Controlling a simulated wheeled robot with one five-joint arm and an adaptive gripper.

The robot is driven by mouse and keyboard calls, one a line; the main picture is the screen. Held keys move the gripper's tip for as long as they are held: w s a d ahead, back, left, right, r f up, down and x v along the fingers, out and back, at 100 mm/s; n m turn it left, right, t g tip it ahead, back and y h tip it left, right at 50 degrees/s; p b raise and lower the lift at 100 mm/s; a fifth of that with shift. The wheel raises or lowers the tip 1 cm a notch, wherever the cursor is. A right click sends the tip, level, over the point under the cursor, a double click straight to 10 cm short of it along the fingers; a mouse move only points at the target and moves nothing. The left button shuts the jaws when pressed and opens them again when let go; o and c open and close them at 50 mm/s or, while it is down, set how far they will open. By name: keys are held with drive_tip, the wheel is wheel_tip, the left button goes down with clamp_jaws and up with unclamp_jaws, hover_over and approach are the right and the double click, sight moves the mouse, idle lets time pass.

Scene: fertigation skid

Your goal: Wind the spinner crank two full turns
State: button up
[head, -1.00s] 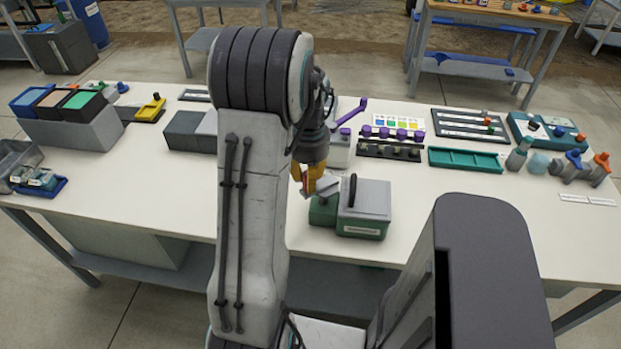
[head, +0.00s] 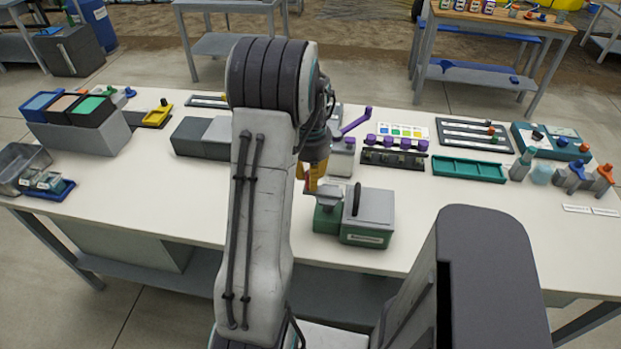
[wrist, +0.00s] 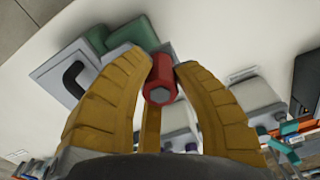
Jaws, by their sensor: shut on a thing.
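The spinner is a green and grey box (head: 367,218) with a black handle on its lid, near the table's front edge. Its crank arm (head: 331,190) is a grey piece over the lower green part, left of the lid. My gripper (head: 312,178) is at the crank's left end, its yellow fingers pointing down. In the wrist view my gripper (wrist: 160,85) is shut on the red crank knob (wrist: 160,80), with a finger on each side. The spinner's lid and green part show behind it at upper left. My fingers mostly hide the knob in the head view.
A grey box with a purple lever (head: 355,120) stands behind my gripper. A rack with purple knobs (head: 394,158) and a green tray (head: 468,169) lie to the right. Grey blocks (head: 205,136) stand left of my arm.

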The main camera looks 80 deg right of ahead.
drive_tip(key=shift+d, duration=0.5)
drive_tip(key=o, duration=0.9)
drive_tip(key=shift+r, duration=0.1)
